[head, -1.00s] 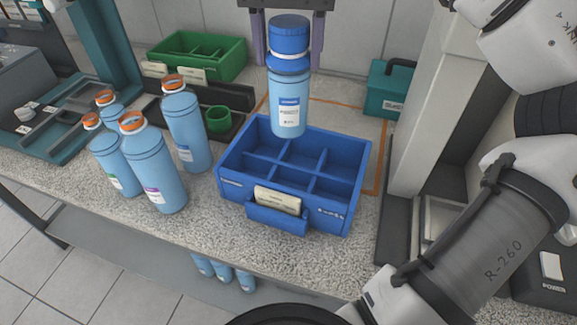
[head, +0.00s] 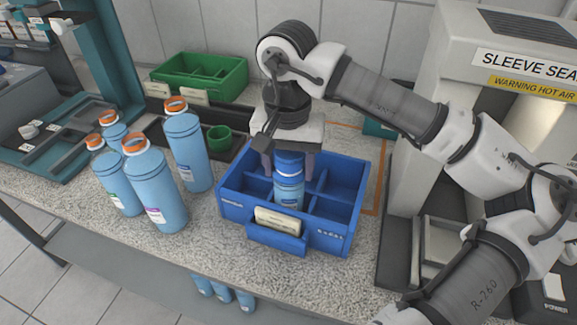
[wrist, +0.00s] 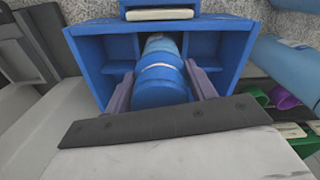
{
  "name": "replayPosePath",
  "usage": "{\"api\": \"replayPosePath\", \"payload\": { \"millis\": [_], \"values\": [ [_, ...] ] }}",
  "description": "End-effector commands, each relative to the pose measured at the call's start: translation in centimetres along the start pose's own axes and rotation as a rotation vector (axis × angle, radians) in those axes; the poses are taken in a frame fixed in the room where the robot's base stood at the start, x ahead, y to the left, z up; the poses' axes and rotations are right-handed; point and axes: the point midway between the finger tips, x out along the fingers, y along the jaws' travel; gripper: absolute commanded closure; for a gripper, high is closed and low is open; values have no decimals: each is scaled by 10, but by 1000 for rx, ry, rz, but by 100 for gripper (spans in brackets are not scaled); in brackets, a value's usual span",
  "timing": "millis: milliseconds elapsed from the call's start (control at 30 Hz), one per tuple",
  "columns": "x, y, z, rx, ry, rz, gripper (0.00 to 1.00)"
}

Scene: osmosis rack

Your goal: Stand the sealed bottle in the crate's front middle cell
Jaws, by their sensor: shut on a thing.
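The sealed bottle (head: 289,188) is light blue with a dark blue cap. It stands about upright inside the blue crate (head: 335,238), in the middle column near the front, with its upper part above the dividers. My gripper (head: 291,164) is over the crate with its fingers on both sides of the bottle's cap end. In the wrist view the bottle (wrist: 158,84) lies between my two purple-grey fingers (wrist: 161,92), inside the crate (wrist: 88,60). The bottle's base is hidden by the crate's front wall, so I cannot tell whether it touches the floor.
Several blue bottles with orange-ringed necks (head: 158,190) stand left of the crate. A green crate (head: 200,78) and a green cup (head: 219,137) are behind them. The sleeve sealer (head: 455,130) stands to the right. The counter's front edge runs before the crate (head: 235,262).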

Motion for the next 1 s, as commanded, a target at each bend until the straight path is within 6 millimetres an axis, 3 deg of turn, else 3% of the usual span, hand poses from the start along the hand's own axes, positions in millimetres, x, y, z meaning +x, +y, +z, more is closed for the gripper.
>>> {"api": "replayPosePath", "payload": {
  "millis": [100,467,500,667,1000],
  "values": [
    [12,0,0,-1,-1,-1,94],
    [17,0,0,-1,1,-1,94],
    [17,0,0,-1,0,0,43],
    [16,0,0,-1,0,0,23],
    [13,0,0,-1,0,0,23]
  ]
}}
